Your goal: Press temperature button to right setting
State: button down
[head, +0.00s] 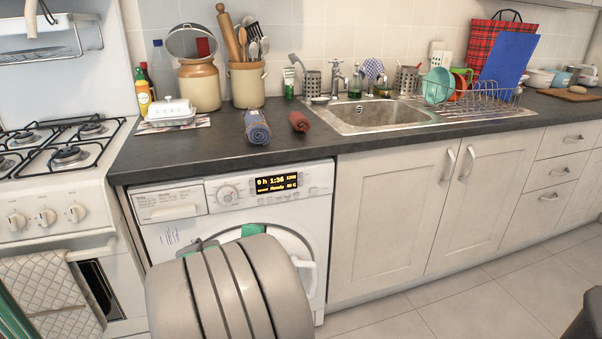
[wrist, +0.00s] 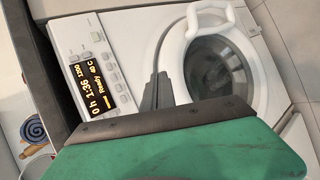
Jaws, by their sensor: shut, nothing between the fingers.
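The white washing machine (head: 321,205) stands under the dark counter. Its lit display (head: 277,183) shows yellow text; in the wrist view the display (wrist: 87,61) reads 0 h 1:36, Ready and what looks like 40 C. Small buttons (wrist: 111,68) line the panel beside the display; their labels are too small to read, so I cannot tell which sets the temperature. My gripper (wrist: 160,80) is shut and empty, appearing in front of the washer between the panel and the round door (wrist: 213,67). I see no contact with a button. My arm hides much of the washer front in the head view.
The counter edge (head: 225,172) overhangs the washer. A rolled blue towel (head: 257,127) and a red roll (head: 299,121) lie above it. The stove (head: 50,185) is to the left, closed cabinets (head: 385,215) to the right. Floor at the lower right is mostly clear.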

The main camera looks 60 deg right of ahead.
aim_at(301, 184)
jog(key=s+d+r+n+g+h+p, duration=0.2)
jog(key=s+d+r+n+h, duration=0.1)
jog(key=s+d+r, duration=0.4)
jog(key=s+d+h, duration=0.1)
jog(key=d, duration=0.1)
jog(key=shift+s+d+r, duration=0.3)
jog(key=shift+s+d, duration=0.1)
jog(key=shift+w+d+b, duration=0.35)
jog(key=shift+w+d, duration=2.75)
jog(key=shift+w, duration=0.05)
jog(key=shift+w+d, duration=0.25)
jog(key=shift+w, duration=0.05)
